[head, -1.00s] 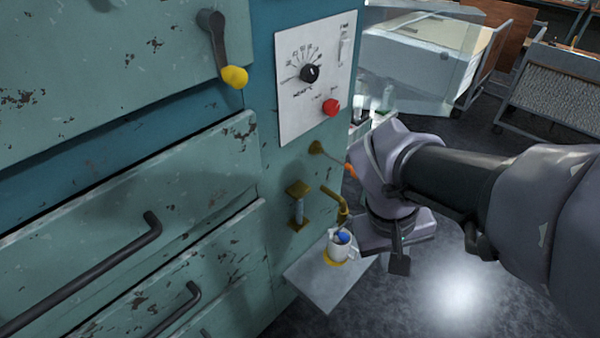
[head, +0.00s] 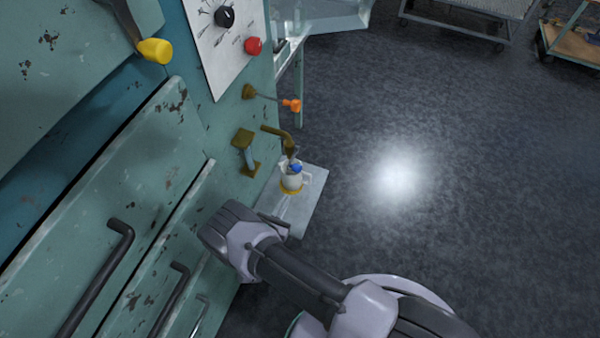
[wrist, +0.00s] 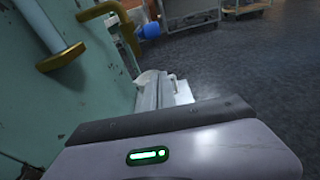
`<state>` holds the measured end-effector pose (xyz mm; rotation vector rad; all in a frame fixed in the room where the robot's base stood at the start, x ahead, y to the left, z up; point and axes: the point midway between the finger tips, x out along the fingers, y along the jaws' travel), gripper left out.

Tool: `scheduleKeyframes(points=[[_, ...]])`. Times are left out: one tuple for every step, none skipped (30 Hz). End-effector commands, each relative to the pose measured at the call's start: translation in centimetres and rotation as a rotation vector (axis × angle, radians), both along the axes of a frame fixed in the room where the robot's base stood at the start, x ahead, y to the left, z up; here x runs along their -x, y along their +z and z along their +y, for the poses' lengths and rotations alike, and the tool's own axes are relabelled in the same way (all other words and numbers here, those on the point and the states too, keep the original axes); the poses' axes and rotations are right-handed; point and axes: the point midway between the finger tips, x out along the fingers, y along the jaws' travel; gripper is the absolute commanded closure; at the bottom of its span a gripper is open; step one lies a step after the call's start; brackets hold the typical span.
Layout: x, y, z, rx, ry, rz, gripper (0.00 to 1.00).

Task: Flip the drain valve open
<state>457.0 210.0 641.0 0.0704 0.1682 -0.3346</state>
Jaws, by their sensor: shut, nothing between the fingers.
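A curved brass spout (head: 277,133) comes out of the teal cabinet side, with a small blue part (head: 296,168) below its outlet, at a white mug. I cannot tell for sure which fitting is the drain valve. A rod with an orange knob (head: 291,105) sticks out above the spout. In the wrist view the spout (wrist: 102,10) is at the top left, with the blue part (wrist: 149,31) beyond it. My gripper (head: 277,222) is shut and empty, below and left of the mug, close to the drawers. Its fingertips are hard to make out.
The white mug (head: 292,182) stands on a yellow ring on a grey shelf (head: 312,203). A glass tube in brass fittings (head: 245,155) sits left of the spout. A drawer handle (head: 100,275) juts out at lower left. Open floor (head: 450,200) lies to the right.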

Motion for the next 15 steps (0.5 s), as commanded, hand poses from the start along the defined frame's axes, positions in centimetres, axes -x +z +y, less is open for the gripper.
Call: scheduleKeyframes(points=[[0.0,-0.1,0.0,0.001,0.002,0.000,1.00],[0.0,-0.1,0.0,0.001,0.002,0.000,1.00],[0.0,0.0,0.0,0.001,0.001,0.000,1.00],[0.0,0.0,0.0,0.001,0.001,0.000,1.00],[0.0,0.0,0.0,0.001,0.001,0.000,1.00],[0.0,0.0,0.0,0.001,0.000,0.000,1.00],[0.0,0.0,0.0,0.001,0.000,0.000,1.00],[-0.1,-0.1,-0.1,0.000,-0.001,0.001,1.00],[-0.2,-0.1,-0.1,0.000,-0.001,0.001,1.00],[-0.5,-0.2,-0.2,-0.001,-0.002,0.001,1.00],[-0.8,-0.3,-0.4,-0.001,-0.003,0.001,1.00],[-1.3,-0.4,-0.6,-0.001,-0.004,0.001,1.00],[-1.8,-0.6,-0.8,-0.001,-0.005,0.000,1.00],[-2.4,-0.7,-1.0,-0.001,-0.005,0.000,1.00],[-3.2,-0.9,-1.3,-0.001,-0.007,0.000,1.00]])
